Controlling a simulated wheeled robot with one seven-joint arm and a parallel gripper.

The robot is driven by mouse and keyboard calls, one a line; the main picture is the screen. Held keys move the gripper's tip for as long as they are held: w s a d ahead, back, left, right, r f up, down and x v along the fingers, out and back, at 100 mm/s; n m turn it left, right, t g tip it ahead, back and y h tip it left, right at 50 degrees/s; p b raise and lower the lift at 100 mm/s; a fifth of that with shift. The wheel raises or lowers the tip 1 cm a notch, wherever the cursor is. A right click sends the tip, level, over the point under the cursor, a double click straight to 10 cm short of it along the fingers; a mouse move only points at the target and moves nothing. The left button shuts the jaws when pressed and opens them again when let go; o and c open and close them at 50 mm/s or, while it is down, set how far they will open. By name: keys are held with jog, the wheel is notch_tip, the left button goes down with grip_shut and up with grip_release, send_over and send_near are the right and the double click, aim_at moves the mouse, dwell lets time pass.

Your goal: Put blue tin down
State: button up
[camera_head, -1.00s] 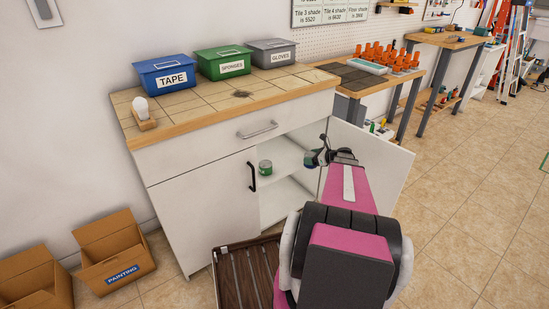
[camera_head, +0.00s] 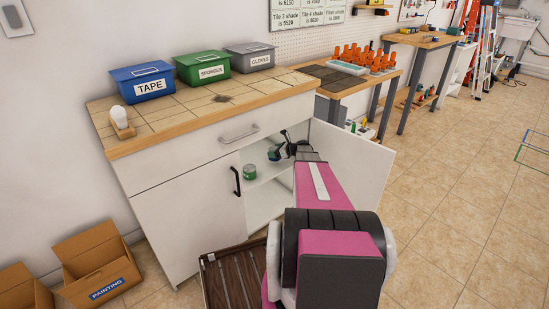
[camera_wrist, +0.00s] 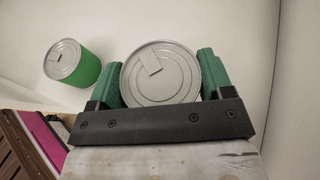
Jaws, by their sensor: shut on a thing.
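My gripper (camera_head: 279,150) is inside the open cabinet, over its upper shelf (camera_head: 262,180). In the wrist view my gripper (camera_wrist: 162,76) has its two green fingers on either side of a tin (camera_wrist: 165,88) with a grey lid and pull tab. Its side is hidden in that view; a small bluish part of it shows in the head view (camera_head: 272,154). I cannot tell whether its base touches the shelf. A green tin (camera_head: 249,172) stands on the shelf to the left; it also shows in the wrist view (camera_wrist: 84,70), apart from the held tin.
The open cabinet door (camera_head: 350,165) is close to the right of my arm. A black handle (camera_head: 236,181) is on the closed left door. Blue, green and grey bins stand on the countertop (camera_head: 190,117).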

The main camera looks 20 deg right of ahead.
jog(key=shift+w+f, duration=0.15)
jog(key=shift+f, duration=1.75)
jog(key=shift+f, duration=0.1)
jog(key=o, duration=1)
jog(key=shift+a, duration=0.1)
jog(key=v, duration=1.2)
jog(key=shift+r, duration=0.2)
